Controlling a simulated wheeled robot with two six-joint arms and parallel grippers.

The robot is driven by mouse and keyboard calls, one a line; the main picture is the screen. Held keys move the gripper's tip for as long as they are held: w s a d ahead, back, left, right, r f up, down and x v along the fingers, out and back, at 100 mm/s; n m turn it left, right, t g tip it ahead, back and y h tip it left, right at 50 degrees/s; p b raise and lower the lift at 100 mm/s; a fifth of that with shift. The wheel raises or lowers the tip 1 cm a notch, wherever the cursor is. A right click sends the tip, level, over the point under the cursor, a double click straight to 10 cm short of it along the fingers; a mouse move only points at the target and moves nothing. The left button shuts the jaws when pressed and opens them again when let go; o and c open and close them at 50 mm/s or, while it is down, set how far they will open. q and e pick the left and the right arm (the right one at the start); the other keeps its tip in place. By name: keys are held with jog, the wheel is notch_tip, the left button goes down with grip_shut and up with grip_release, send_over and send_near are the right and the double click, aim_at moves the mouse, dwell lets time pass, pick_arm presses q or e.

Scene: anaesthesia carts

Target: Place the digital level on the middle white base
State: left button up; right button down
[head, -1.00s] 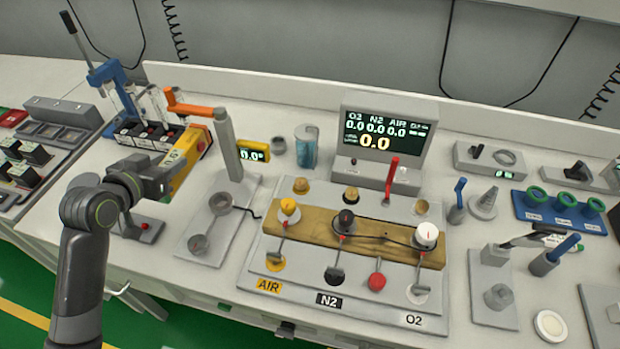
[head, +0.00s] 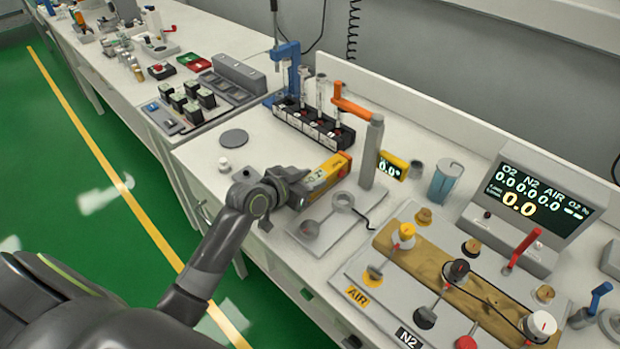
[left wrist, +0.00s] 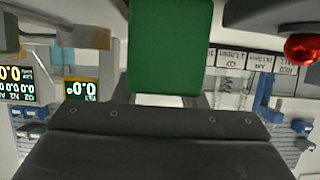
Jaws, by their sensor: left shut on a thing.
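The digital level, a yellow bar with a pale label or display face (head: 330,170), is in my left gripper (head: 300,187), which is shut on it. It is held over the bench, left of the grey post with the orange handle. In the left wrist view a green face (left wrist: 170,45) fills the space ahead of the jaws, probably part of the held thing. A pale base plate with two round cups (head: 322,238) lies just right of the gripper. I cannot tell which base is the middle white one. My right gripper is not in view.
The orange-handled post (head: 372,150) stands close right of the level. A black row of units (head: 310,124) is behind it. A yellow 0.0° readout (head: 392,167), a blue cup (head: 445,182) and the gas panel (head: 440,270) are to the right. A grey disc (head: 233,138) lies left.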

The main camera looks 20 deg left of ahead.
pick_arm(q)
jog(key=o, duration=0.8)
jog(key=shift+f, duration=0.1)
jog(key=o, duration=0.5)
jog(key=shift+c, duration=0.2)
